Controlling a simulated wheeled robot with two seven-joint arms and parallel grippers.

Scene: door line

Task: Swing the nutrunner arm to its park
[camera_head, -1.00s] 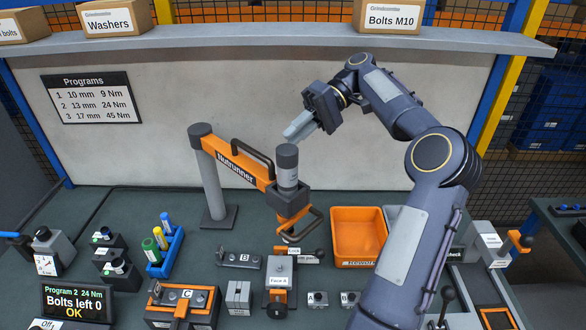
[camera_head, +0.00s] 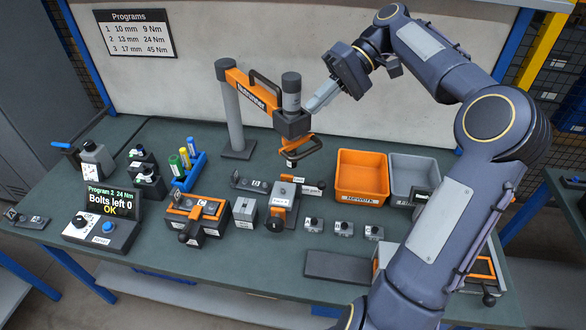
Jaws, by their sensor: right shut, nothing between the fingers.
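The nutrunner arm (camera_head: 254,92) is an orange beam on a grey upright post (camera_head: 231,115) at the back of the bench. It reaches out to the right and toward me. A separate park for the arm cannot be made out. My left gripper is out of view.
Orange bin (camera_head: 361,172) and grey bin (camera_head: 413,172) stand right of the tool. A display (camera_head: 114,200) reads "Bolts left 0 OK". Fixtures, small blocks and a blue rack of sockets (camera_head: 189,172) fill the bench front and left. A pale back panel (camera_head: 230,35) stands behind.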

